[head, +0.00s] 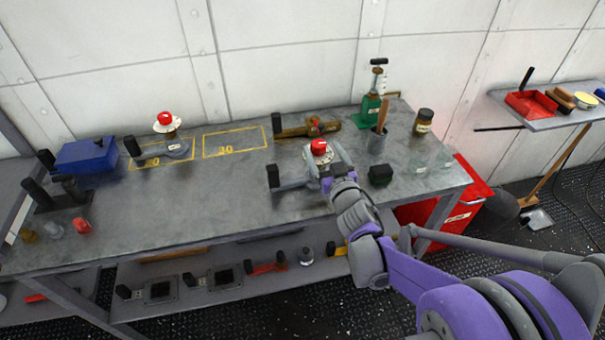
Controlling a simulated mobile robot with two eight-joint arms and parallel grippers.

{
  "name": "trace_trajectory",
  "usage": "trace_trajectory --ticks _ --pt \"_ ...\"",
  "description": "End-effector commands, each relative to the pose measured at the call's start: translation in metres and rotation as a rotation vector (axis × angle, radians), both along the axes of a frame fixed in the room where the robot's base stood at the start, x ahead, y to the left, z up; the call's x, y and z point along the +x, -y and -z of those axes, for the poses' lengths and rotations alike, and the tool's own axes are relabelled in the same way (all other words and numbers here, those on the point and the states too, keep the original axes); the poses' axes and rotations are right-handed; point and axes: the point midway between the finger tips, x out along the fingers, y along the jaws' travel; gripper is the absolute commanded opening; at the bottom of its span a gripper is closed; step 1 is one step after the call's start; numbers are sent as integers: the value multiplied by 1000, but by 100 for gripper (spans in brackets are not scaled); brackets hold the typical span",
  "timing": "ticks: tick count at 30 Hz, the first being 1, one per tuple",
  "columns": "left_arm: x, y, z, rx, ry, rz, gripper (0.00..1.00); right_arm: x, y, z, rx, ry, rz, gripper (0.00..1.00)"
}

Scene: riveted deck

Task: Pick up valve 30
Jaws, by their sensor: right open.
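A grey valve with a black-ended handle and a red knob on a white disc (319,148) is on the workbench, right of centre. Its number is not readable. My right gripper (324,157) is open at this valve, with its fingers around or beside the knob; I cannot tell whether they touch it. The gripper hides part of the valve body. A similar red-knobbed valve (178,149) stands at the left on a yellow-outlined area. The yellow outline marked 30 (236,142) is empty. My left gripper is not in view.
Behind the gripper lies a brass-coloured valve (309,128). A green pump-like tool (371,108), a cup with a wooden-handled tool (378,142), a dark jar (424,121) and a black block (381,174) stand nearby. A blue box (87,155) is at the left.

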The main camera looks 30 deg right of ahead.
Motion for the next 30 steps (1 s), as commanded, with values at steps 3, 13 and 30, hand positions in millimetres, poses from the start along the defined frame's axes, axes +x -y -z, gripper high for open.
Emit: trace_trajectory --ticks 3,13,30 --pt "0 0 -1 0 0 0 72 8 1 0 -1 0 -1 87" --pt "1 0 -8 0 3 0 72 52 6 0 0 -1 1 87" --pt "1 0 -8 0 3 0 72 58 8 0 -1 -1 1 44"
